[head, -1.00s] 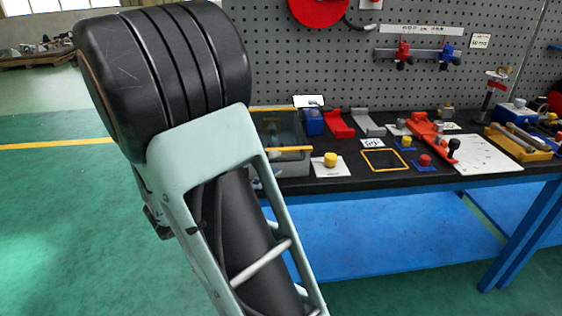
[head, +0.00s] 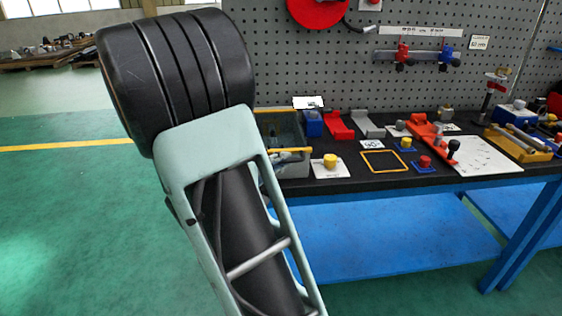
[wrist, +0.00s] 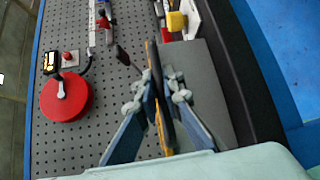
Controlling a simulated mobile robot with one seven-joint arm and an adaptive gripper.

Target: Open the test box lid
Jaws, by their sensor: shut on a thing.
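The test box (head: 293,170) is a grey box with yellow edging at the left end of the bench, partly hidden behind my arm in the head view. Its lid (head: 290,150) shows a yellow front edge there. In the wrist view the lid (wrist: 156,100) appears as a thin yellow and dark strip, seen nearly edge-on. My gripper (wrist: 160,85) is shut on this strip, with one finger on each side. The grey box wall (wrist: 207,75) lies to the right of the fingers. How far the lid is raised is hard to tell.
A yellow button on a white plate (head: 330,171) stands just right of the box. Blue (head: 313,123) and red (head: 338,125) blocks are behind it. A grey pegboard (head: 300,70) rises behind the bench. A yellow square outline (head: 384,150) lies further right.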

